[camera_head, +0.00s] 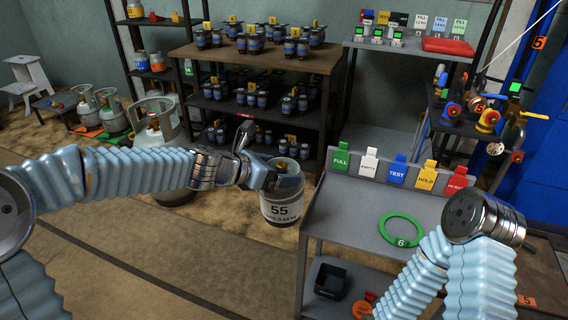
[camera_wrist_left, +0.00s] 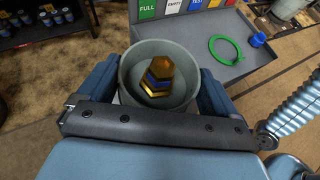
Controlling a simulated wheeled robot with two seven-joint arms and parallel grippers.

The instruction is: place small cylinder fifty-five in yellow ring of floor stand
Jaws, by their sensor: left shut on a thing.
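The small cylinder fifty-five (camera_head: 281,207) is pale grey with a white label reading 55. My left gripper (camera_head: 262,172) is shut on its upper part and holds it upright beside the left edge of the grey table. In the left wrist view the cylinder's round collar (camera_wrist_left: 137,51) sits between the two blue fingers of the gripper (camera_wrist_left: 156,88), with a brass and blue valve (camera_wrist_left: 159,77) inside. I cannot make out the yellow ring or its floor stand in either view. My right arm is at the lower right, but its gripper is not visible.
The grey table (camera_head: 345,225) carries a green ring (camera_head: 401,231) and coloured signs along its back. A black bin (camera_head: 330,281) is on its lower shelf. Shelves (camera_head: 259,104) of small cylinders stand behind. Larger gas cylinders (camera_head: 160,130) stand at the left. Brown floor in front is clear.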

